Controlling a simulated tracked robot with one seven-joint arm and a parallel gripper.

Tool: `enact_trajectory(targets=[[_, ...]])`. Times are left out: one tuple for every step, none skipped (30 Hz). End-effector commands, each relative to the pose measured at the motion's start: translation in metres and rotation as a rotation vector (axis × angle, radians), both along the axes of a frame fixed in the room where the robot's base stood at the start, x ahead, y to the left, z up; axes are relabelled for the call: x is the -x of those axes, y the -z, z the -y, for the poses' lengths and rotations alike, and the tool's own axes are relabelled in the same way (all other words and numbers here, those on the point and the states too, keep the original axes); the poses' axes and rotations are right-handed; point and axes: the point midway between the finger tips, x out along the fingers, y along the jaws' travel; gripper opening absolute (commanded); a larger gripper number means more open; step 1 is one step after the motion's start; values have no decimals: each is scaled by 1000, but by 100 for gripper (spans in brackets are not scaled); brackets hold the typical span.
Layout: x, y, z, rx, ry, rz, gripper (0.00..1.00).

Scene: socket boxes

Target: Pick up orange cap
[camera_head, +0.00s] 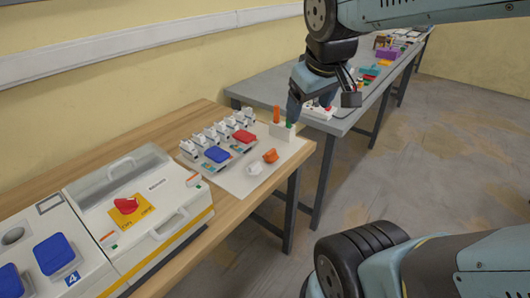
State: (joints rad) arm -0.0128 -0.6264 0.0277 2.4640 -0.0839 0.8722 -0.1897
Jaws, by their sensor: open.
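A small orange cap (270,156) lies on the white board (232,183) near the right end of the wooden table. A white cap (254,168) lies just left of it and nearer to me. My gripper (321,107) is open, above and to the right of the orange cap and apart from it. Its left finger partly covers the area around a white block (283,132) with an upright orange peg (276,115) and a green one. I see nothing held between the fingers.
Several white sockets (215,134) line the board's back, with a blue box (217,155) and a red box (244,137) before them. A covered white case (150,195) stands left. A grey table (262,88) with loose items stands behind.

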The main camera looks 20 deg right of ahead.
Motion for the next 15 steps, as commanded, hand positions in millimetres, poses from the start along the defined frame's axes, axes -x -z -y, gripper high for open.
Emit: enact_trajectory(targets=[[-13,5,0,53,-72,-30,83],[-20,8,0,85,-119,-44,86],[-30,12,0,128,-182,-64,89],[-37,14,0,161,-231,-79,91],[-44,17,0,192,-280,-94,91],[-54,22,-1,232,-346,-115,91],[-61,26,-1,262,-397,-132,91],[-68,29,-2,291,-447,-148,91],[-78,34,-3,329,-515,-168,91],[-85,38,-4,356,-565,-183,91],[-92,43,-5,383,-617,-201,91],[-101,49,-6,418,-687,-223,91],[-108,54,-8,443,-740,-239,91],[-115,59,-9,469,-793,-254,91],[-124,66,-11,500,-865,-276,91]])
